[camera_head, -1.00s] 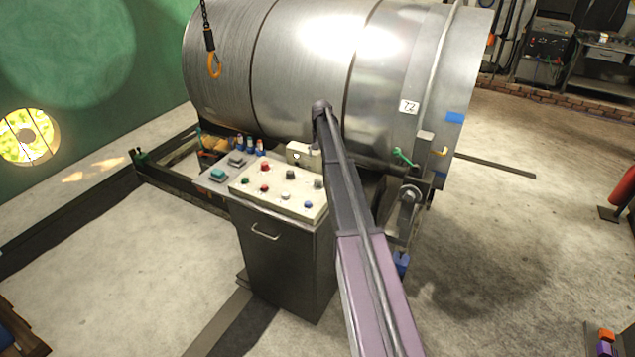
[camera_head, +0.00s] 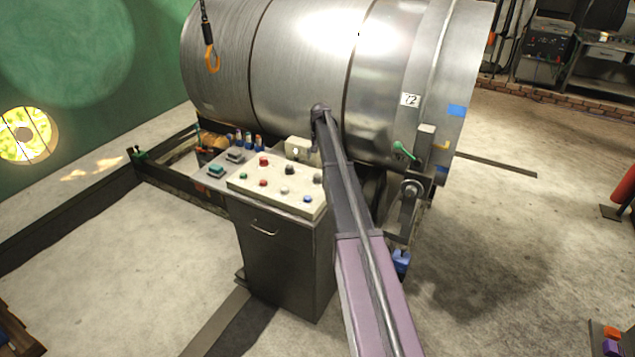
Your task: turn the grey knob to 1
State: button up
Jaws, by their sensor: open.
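The control panel (camera_head: 236,182) is a pale sloping plate on a dark cabinet, left of my arm. A grey knob (camera_head: 318,178) sits at its right side, close to my arm's edge. A darker knob (camera_head: 289,169) is left of it. The markings around the knobs are too small to read, so I cannot tell where the grey knob points. My arm rises from the bottom right to a bend above the panel's back edge. My gripper is hidden beyond the arm.
Red buttons (camera_head: 263,161) and a blue button (camera_head: 308,199) share the panel. A big metal drum (camera_head: 300,70) stands right behind it. A hook (camera_head: 211,60) hangs at upper left. A green-handled lever (camera_head: 405,150) is right of my arm. Floor left of the cabinet is clear.

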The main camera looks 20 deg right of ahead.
aim_at(318, 176)
jog(key=shift+w+a+f+b, duration=0.1)
jog(key=shift+a+f+b, duration=0.05)
jog(key=shift+f+b, duration=4.6)
jog(key=shift+f, duration=0.1)
jog(key=c, duration=1.1)
jog(key=shift+a, duration=0.15)
jog(key=shift+c, duration=0.2)
